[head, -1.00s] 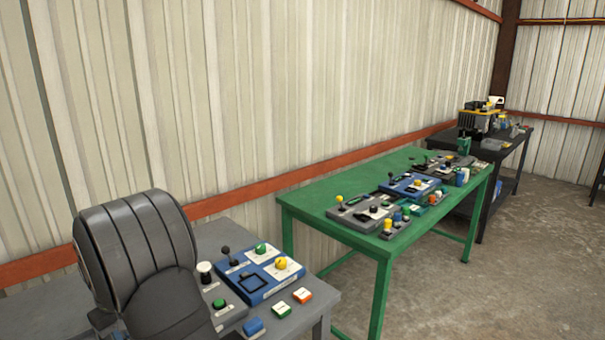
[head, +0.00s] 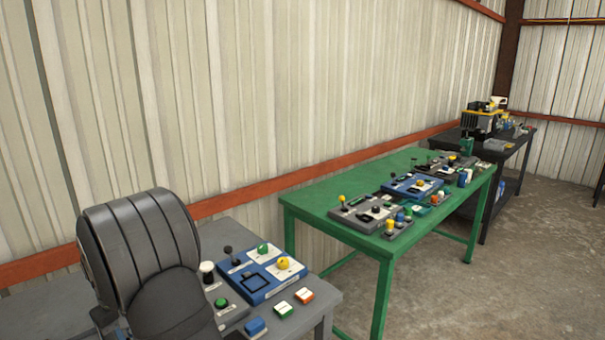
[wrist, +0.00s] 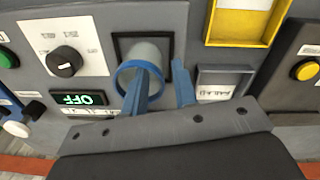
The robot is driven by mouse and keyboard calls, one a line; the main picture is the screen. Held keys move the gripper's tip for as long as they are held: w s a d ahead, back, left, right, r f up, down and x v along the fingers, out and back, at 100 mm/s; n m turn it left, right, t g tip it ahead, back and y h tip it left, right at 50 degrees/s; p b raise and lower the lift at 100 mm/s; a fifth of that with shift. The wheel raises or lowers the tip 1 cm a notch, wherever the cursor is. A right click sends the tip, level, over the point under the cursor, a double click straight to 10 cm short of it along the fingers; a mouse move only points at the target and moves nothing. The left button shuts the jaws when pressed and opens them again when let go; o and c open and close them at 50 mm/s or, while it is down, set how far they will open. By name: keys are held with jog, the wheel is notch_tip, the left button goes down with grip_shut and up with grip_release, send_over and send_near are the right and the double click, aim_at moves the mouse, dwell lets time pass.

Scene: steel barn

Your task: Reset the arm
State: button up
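My gripper (wrist: 162,85) shows in the wrist view as two blue fingers on a grey bar, with a clear gap between them. It is open, and I see nothing gripped. A grey cylinder (wrist: 145,52) with a blue ring around its end stands in a dark square frame on a grey panel. The left finger overlaps the ring in the picture; I cannot tell whether they touch. In the head view my gripper is not visible; only my dark arm link is in the foreground.
The wrist view shows a black knob (wrist: 66,61), a lit OFF display (wrist: 79,99), a yellow-framed recess (wrist: 240,25) and a yellow button (wrist: 305,70). In the head view, a grey table (head: 325,290) with control panels is nearest, then a green table (head: 315,200) and a dark table (head: 525,140).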

notch_tip(320, 180, down, 2)
jog(key=shift+d+f, duration=0.1)
notch_tip(320, 180, up, 4)
jog(key=shift+r, duration=0.25)
jog(key=w+d+r, duration=0.3)
jog(key=d+r, duration=0.4)
jog(key=d, duration=0.4)
jog(key=s+d+f+n, duration=0.1)
jog(key=s+d+f, duration=0.15)
jog(key=d, duration=0.55)
jog(key=s+d+f+n, duration=0.1)
jog(key=s+d+f, duration=0.15)
jog(key=d, duration=0.45)
jog(key=a+f, duration=0.2)
jog(key=a, duration=0.1)
jog(key=s+a+f, duration=0.1)
jog(key=a+f, duration=0.2)
jog(key=a, duration=0.1)
jog(key=s+a+f, duration=0.1)
jog(key=a+f, duration=0.1)
jog(key=a, duration=0.2)
jog(key=shift+a+f, duration=0.15)
jog(key=shift+a, duration=0.05)
jog(key=shift+f, duration=0.45)
